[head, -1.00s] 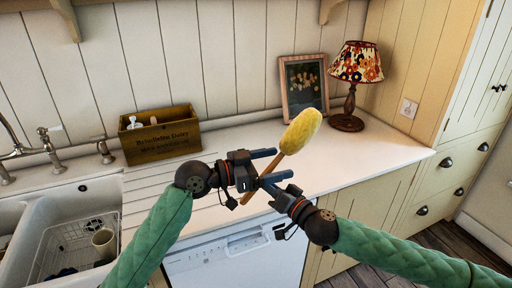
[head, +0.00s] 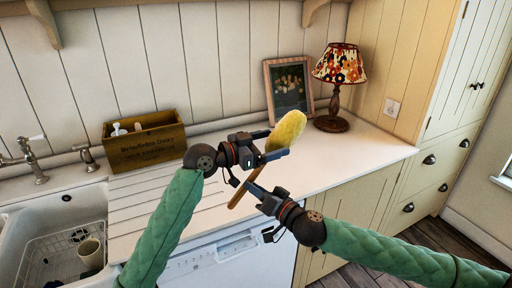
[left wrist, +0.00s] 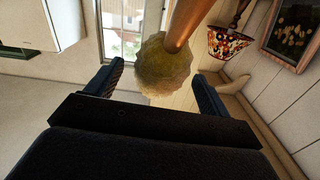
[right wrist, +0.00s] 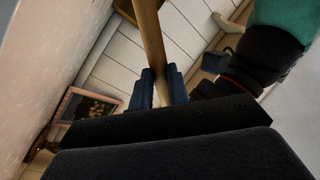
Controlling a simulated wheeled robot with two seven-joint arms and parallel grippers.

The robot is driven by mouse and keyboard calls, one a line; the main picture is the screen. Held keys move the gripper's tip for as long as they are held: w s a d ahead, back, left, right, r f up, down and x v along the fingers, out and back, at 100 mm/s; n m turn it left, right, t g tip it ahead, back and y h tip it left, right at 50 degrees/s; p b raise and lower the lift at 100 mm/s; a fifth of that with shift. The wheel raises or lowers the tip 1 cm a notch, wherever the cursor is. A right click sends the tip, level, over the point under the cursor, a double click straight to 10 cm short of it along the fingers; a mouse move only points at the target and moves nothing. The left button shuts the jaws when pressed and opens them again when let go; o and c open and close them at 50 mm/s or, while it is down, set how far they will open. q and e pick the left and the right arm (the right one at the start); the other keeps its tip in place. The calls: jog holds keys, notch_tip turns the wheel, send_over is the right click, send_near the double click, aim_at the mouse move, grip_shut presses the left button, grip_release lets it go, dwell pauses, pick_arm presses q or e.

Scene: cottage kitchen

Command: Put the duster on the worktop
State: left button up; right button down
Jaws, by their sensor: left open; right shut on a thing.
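The duster has a yellow fluffy head (head: 287,130) and a wooden handle (head: 243,190). It is held tilted, in front of and above the white worktop (head: 345,150). My right gripper (head: 254,190) is shut on the handle, which also shows between its fingers in the right wrist view (right wrist: 154,60). My left gripper (head: 278,145) is open, close to the duster's head. In the left wrist view the duster's head (left wrist: 163,68) lies between and beyond the spread fingers. I cannot tell whether they touch it.
A patterned lamp (head: 338,75) and a framed picture (head: 289,90) stand at the back of the worktop. A wooden box (head: 145,147) stands at the left, beside the sink (head: 50,215). The worktop's right part is clear.

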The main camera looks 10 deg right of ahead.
aim_at(282, 141)
pick_arm(q)
jog(key=shift+x, duration=1.8)
jog(key=c, duration=0.9)
jog(key=shift+c, duration=0.9)
pick_arm(e)
jog(key=c, duration=1.4)
grip_release()
jog(key=shift+o, duration=0.6)
jog(key=shift+s, duration=0.1)
